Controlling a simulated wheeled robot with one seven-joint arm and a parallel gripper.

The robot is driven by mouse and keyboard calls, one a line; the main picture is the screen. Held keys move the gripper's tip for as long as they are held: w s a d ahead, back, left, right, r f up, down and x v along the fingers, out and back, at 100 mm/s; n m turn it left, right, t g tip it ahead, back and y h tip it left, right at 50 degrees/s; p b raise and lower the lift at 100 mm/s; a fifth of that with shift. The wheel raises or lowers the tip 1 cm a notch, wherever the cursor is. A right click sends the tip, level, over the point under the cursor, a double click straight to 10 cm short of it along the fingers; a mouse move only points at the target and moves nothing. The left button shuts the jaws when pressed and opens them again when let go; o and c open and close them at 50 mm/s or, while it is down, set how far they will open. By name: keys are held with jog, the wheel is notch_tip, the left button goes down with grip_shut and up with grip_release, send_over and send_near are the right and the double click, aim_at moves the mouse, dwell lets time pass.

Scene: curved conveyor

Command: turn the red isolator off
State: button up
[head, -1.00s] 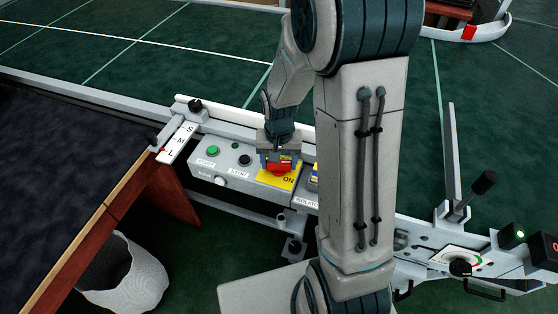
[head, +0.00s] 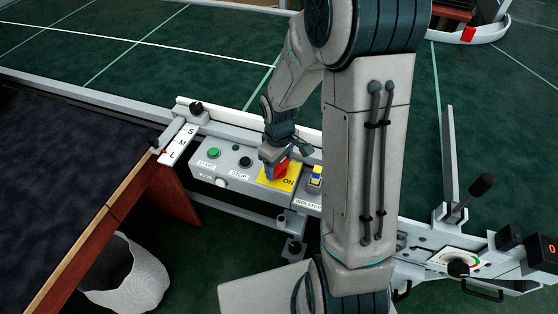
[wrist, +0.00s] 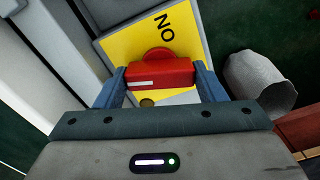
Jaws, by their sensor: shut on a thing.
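The red isolator handle (head: 282,169) sits on a yellow plate (head: 289,184) marked ON, on the grey control box. In the wrist view the red handle (wrist: 162,74) lies crosswise between my two blue fingers, with the yellow plate (wrist: 118,46) behind it. My gripper (head: 275,160) is shut on the handle, one finger at each end. The gripper hides part of the handle and plate in the head view, including any OFF mark.
A green START button (head: 213,152) and a dark STOP button (head: 246,161) are left of the isolator. A blue and yellow item (head: 315,178) is close on its right. A lever (head: 482,186) stands at the right; a white bin (head: 130,278) is lower left.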

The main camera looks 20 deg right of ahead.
aim_at(279, 164)
jog(key=shift+n+p, duration=0.6)
jog(key=shift+n, duration=1.1)
jog(key=o, duration=1)
jog(key=shift+d, duration=0.1)
notch_tip(279, 164, up, 14)
jog(key=shift+f+p, duration=0.1)
jog(key=shift+p, duration=0.75)
